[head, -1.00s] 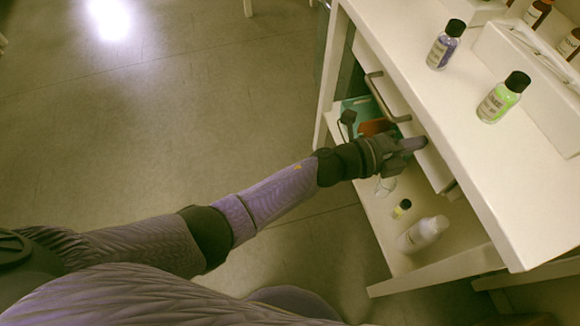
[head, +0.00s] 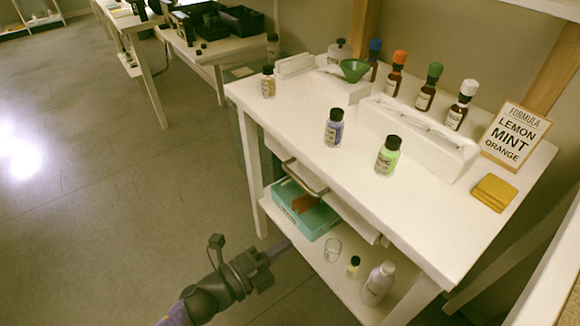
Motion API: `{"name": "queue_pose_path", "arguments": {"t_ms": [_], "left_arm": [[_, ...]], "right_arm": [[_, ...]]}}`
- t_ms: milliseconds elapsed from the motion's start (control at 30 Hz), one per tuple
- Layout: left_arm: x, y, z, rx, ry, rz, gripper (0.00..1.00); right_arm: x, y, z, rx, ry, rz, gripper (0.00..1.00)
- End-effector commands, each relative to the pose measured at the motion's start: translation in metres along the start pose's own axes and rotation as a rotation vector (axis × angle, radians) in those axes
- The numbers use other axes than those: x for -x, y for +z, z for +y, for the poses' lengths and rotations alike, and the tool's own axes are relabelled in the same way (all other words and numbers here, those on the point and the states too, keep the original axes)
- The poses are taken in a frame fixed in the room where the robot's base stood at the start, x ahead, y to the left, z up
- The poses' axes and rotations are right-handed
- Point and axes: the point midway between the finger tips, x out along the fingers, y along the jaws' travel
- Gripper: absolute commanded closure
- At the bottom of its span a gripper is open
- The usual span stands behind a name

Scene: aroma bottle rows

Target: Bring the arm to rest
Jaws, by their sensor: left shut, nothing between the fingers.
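My left gripper (head: 262,268) is low in the head view, left of the lower shelf of the white table (head: 290,115). It is shut and holds nothing. It is apart from the partly open drawer (head: 345,212) with its metal handle (head: 305,180). My left forearm enters from the bottom edge. My right gripper is outside the view.
Small bottles stand on the table, one purple (head: 334,128) and one green (head: 387,157). A teal bin (head: 315,224), a glass (head: 333,250) and a white bottle (head: 377,284) are on the lower shelf. The floor at left is clear.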

Motion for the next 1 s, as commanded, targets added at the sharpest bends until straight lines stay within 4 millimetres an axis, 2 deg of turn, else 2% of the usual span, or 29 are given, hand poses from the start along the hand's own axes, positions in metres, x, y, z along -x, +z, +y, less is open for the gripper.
{"name": "queue_pose_path", "arguments": {"t_ms": [67,133,167,200,267,300,367,400,500,600,733,1000], "left_arm": [[0.017,0.01,0.018,0.148,0.063,-0.117,1.0],[0.054,0.02,0.056,0.397,0.167,-0.324,1.0],[0.075,0.02,0.076,0.519,0.217,-0.429,1.0],[0.108,0.015,0.104,0.676,0.286,-0.572,1.0],[0.16,-0.003,0.141,0.888,0.381,-0.777,1.0],[0.194,-0.02,0.162,1.012,0.439,-0.908,1.0],[0.245,-0.053,0.185,1.179,0.524,-1.098,1.0],[0.277,-0.076,0.196,1.276,0.573,-1.22,1.0],[0.344,-0.137,0.209,1.465,0.679,-1.485,1.0],[0.388,-0.183,0.209,1.577,0.749,-1.672,1.0],[0.412,-0.212,0.208,1.638,0.79,-1.788,1.0],[0.414,-0.215,0.208,1.645,0.793,-1.801,1.0]], "right_arm": [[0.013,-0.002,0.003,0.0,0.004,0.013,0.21],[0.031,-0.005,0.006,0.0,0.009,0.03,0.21],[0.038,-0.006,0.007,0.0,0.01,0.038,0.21],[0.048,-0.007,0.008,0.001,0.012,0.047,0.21],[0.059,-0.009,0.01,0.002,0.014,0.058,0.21],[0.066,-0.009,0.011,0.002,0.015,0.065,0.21],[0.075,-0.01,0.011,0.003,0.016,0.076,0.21],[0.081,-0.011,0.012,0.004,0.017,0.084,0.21],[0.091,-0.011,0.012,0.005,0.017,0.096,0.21],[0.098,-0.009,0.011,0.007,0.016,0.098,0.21],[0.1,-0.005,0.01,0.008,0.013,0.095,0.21],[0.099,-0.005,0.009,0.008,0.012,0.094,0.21]]}}
